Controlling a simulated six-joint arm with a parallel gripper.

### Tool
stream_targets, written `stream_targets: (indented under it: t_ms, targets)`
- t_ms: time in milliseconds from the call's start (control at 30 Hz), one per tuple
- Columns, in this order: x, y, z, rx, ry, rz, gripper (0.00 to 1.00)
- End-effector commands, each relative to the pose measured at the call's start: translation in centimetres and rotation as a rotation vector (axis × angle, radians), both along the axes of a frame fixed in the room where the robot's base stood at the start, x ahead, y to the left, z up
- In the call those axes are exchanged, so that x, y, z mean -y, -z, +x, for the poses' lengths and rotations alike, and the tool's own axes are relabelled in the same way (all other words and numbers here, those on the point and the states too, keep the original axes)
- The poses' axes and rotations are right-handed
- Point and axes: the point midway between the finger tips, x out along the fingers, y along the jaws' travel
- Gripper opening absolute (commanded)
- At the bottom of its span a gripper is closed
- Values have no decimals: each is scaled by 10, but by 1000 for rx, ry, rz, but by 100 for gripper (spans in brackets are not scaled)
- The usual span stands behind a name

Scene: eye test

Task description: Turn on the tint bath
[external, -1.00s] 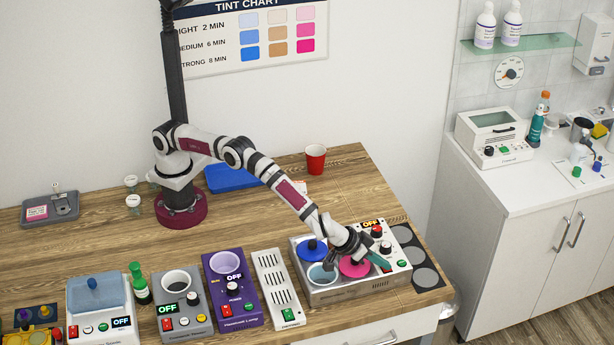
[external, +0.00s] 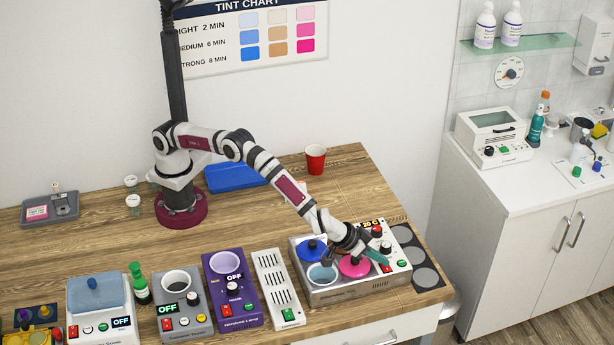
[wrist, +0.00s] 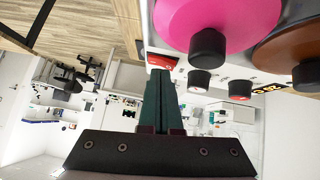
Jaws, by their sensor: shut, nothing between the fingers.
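The tint bath (external: 340,291) stands at the right end of the wooden table, with a blue lid (external: 312,249), a pink lid (external: 355,267) and an open pot of pale blue liquid (external: 321,273). Its display (external: 372,224) is lit orange and seems to read about 20 C; part of it shows in the wrist view (wrist: 270,88). My gripper (external: 386,261) is shut and empty, its teal fingers over the bath's control panel. In the wrist view my fingertips (wrist: 160,75) are at a red switch (wrist: 160,61); I cannot tell whether they touch. Dark knobs (wrist: 199,80) sit nearby.
A white slotted box (external: 276,287), a purple lamp unit (external: 232,290) and a grey pot heater (external: 183,305) stand left of the bath. Grey discs (external: 426,278) lie to its right by the table edge. A red cup (external: 316,158) stands behind.

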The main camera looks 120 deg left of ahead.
Motion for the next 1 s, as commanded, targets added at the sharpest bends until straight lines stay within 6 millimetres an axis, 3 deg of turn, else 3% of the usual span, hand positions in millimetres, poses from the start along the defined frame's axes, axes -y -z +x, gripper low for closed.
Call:
stream_targets:
  t_ms: [200, 533, 700, 1000]
  targets:
    - [4, -41, 4, 6, 0, -1, 0]
    - [47, -93, -30, 2, 2, -1, 0]
    - [58, -105, -39, 1, 1, -1, 0]
    - [60, -108, -41, 0, 0, 0, 0]
